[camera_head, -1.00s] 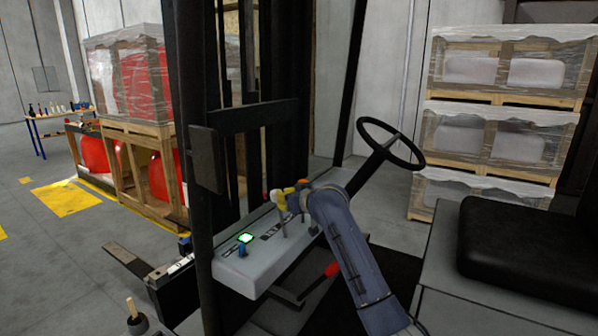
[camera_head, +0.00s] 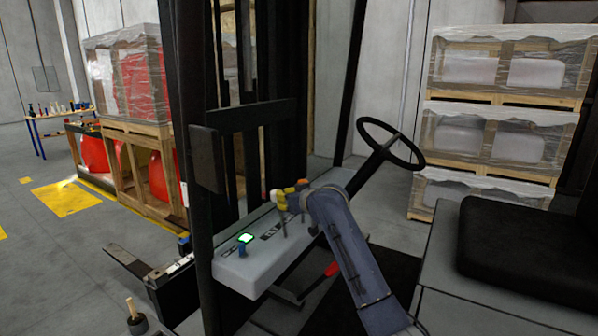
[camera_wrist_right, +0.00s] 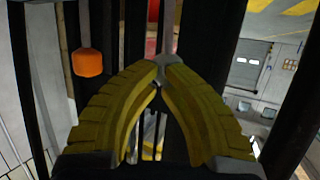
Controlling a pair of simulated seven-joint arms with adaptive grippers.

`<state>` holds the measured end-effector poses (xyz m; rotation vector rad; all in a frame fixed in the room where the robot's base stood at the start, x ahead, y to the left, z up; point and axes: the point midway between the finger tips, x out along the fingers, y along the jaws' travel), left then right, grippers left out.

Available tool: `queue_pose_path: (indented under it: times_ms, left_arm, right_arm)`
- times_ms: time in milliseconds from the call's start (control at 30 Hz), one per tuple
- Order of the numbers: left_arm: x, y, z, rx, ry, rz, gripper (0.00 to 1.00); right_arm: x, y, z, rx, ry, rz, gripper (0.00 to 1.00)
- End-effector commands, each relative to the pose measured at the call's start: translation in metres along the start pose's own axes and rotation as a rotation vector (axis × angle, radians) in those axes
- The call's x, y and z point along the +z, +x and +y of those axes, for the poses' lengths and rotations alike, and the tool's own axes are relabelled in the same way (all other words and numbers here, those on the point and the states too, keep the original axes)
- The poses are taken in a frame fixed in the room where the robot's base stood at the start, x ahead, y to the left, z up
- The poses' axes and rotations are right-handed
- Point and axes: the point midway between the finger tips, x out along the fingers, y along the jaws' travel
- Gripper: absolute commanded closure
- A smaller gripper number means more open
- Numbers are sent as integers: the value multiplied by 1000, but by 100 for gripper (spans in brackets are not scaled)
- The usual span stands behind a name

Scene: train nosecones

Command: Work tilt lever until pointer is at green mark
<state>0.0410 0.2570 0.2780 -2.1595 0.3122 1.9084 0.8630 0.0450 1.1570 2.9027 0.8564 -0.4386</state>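My right gripper (camera_head: 281,202) reaches over the grey console (camera_head: 245,272) of the forklift from the right. In the right wrist view its yellow fingers (camera_wrist_right: 160,72) come together at the tips around a thin grey lever (camera_wrist_right: 168,28); its knob is hidden between them. In that view another lever with an orange knob (camera_wrist_right: 88,63) stands apart to the left. Which lever is the tilt lever cannot be told. A small display (camera_head: 245,238) glows green at the console's left end. No pointer can be made out. My left gripper is out of view.
The steering wheel (camera_head: 391,144) is right of the console, with a black seat (camera_head: 530,245) further right. The black mast post (camera_head: 190,120) rises at the left. Wrapped pallets (camera_head: 500,130) stand behind.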

Motion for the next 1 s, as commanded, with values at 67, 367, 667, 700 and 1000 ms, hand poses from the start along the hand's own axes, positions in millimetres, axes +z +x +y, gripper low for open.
queue_pose_path:
  times_ms: [67,367,667,700,1000]
  left_arm:
    - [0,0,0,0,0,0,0]
    - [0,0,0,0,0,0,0]
    - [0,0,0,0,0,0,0]
    - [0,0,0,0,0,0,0]
    - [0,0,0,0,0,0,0]
  right_arm:
    - [1,0,1,1,0,-2,100]
    - [4,-8,6,3,-1,-2,100]
    - [15,-44,24,3,0,-1,100]
    - [15,-47,25,2,0,-1,100]
    - [16,-66,27,1,-1,0,100]
